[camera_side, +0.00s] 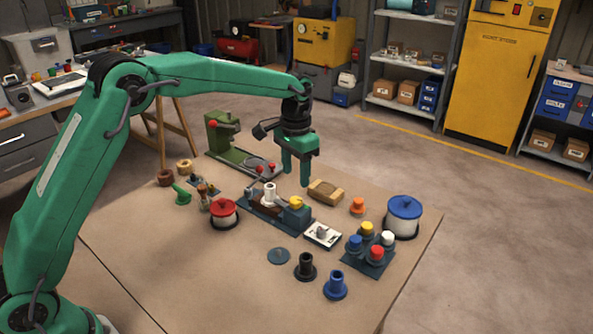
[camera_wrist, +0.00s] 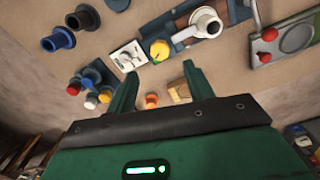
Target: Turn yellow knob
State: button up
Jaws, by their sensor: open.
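The yellow knob (camera_side: 296,203) sits on the right end of a dark blue-grey fixture (camera_side: 262,216) in the middle of the table. In the wrist view the yellow knob (camera_wrist: 160,50) shows just beyond my fingertips, between their lines. My gripper (camera_side: 296,178) points down above the fixture, a little above the knob and apart from it. In the wrist view my gripper (camera_wrist: 159,71) has its two green fingers spread with nothing between them. Which way the knob is turned is too small to tell.
A white switch plate (camera_side: 322,235) lies right of the knob, and a wooden block (camera_side: 325,192) lies behind it. A block with coloured buttons (camera_side: 367,258) and a blue-lidded pot (camera_side: 403,217) stand farther right. A red-lidded pot (camera_side: 224,213) stands left. The table's front left is bare.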

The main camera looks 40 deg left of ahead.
aim_at(296, 199)
jog(key=shift+f, duration=3.9)
jog(key=c, duration=1)
